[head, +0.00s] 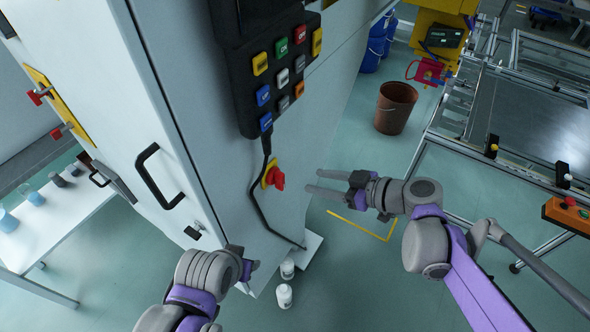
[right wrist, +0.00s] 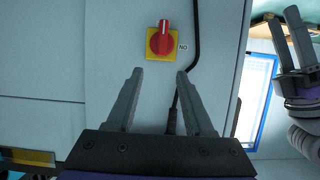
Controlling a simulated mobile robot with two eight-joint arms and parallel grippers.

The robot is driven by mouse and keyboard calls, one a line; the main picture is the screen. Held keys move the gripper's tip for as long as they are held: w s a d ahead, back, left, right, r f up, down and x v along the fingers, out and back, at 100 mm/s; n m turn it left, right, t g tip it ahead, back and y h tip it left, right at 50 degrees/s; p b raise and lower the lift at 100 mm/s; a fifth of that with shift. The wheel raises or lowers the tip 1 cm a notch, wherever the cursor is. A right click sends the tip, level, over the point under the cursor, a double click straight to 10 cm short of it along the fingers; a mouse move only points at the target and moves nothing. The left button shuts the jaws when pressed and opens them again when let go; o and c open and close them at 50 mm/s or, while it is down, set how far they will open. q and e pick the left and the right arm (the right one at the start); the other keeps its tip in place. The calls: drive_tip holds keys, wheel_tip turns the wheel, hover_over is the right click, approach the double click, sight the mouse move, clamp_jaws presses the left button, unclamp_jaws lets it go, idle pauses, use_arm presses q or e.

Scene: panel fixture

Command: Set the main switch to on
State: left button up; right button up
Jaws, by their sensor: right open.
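The main switch (head: 275,178) is a red rotary knob on a yellow plate, set on the side of the light grey cabinet. In the right wrist view the knob (right wrist: 160,38) has its grip bar pointing up the picture, and a small label beside the plate reads like an upside-down "ON". My right gripper (head: 312,181) is open and empty, facing the knob with a gap between. In the right wrist view the right fingertips (right wrist: 160,72) sit below the knob, one to each side. My left gripper (head: 250,270) is near the cabinet's lower edge, its fingers unclear.
A black cable (head: 258,205) hangs from the button pendant (head: 275,70) close beside the switch. A black door handle (head: 158,177) sticks out on the cabinet's other face. White containers (head: 285,295) stand on the floor below. A metal frame table (head: 530,110) stands to the right.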

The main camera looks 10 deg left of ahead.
sight(283, 175)
drive_tip(key=x, duration=1)
drive_tip(key=shift+a+f, duration=0.15)
drive_tip(key=shift+a, duration=0.25)
clamp_jaws()
